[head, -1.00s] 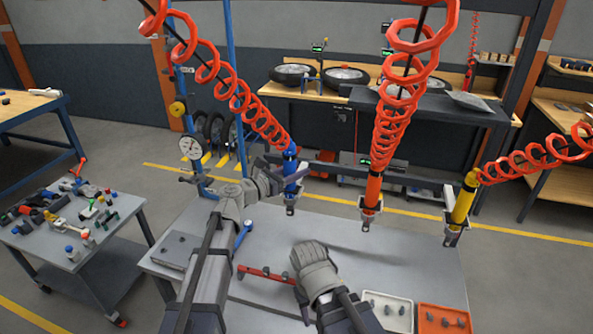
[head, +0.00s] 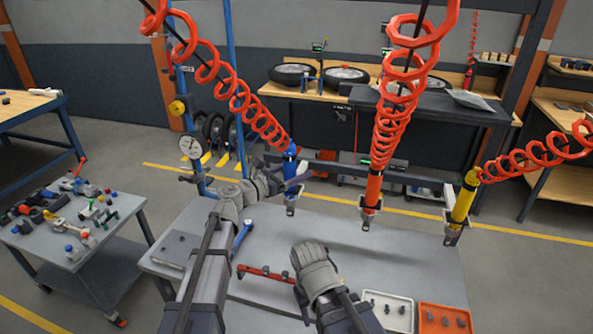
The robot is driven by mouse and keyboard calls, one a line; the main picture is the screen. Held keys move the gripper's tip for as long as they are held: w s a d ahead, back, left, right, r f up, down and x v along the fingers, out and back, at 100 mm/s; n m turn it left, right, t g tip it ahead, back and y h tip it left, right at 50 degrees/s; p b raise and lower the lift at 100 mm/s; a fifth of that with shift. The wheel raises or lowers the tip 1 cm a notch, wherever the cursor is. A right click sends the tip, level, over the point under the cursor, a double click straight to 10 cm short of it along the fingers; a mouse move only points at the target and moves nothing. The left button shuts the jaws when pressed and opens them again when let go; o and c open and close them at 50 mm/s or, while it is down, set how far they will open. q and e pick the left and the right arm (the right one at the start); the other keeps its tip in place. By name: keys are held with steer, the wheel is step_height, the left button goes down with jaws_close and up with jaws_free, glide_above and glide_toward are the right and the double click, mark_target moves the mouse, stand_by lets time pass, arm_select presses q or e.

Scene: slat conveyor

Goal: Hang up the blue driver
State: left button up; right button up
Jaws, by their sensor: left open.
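The blue driver (head: 291,160) hangs upright at the end of a red coiled hose. Its lower end is at a grey holder (head: 290,205) on the rail, and whether it is fully seated cannot be told. My left gripper (head: 284,176) is open beside the driver, with its fingers around or just in front of the driver's body; contact cannot be made out. My right arm is folded low over the table. Its gripper (head: 302,302) is mostly hidden behind the arm, and its jaws cannot be made out.
An orange driver (head: 373,190) and a yellow driver (head: 463,200) stand in holders to the right. On the grey table (head: 345,245) lie a red rack (head: 265,272), a blue-handled tool (head: 243,232), a white tray (head: 390,298) and an orange tray (head: 445,310). A tool cart (head: 110,235) stands left.

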mark_target(285, 175)
arm_select(q)
steer(key=v, duration=0.7)
steer(key=shift+s+a, duration=0.1)
steer(key=shift+a, duration=0.1)
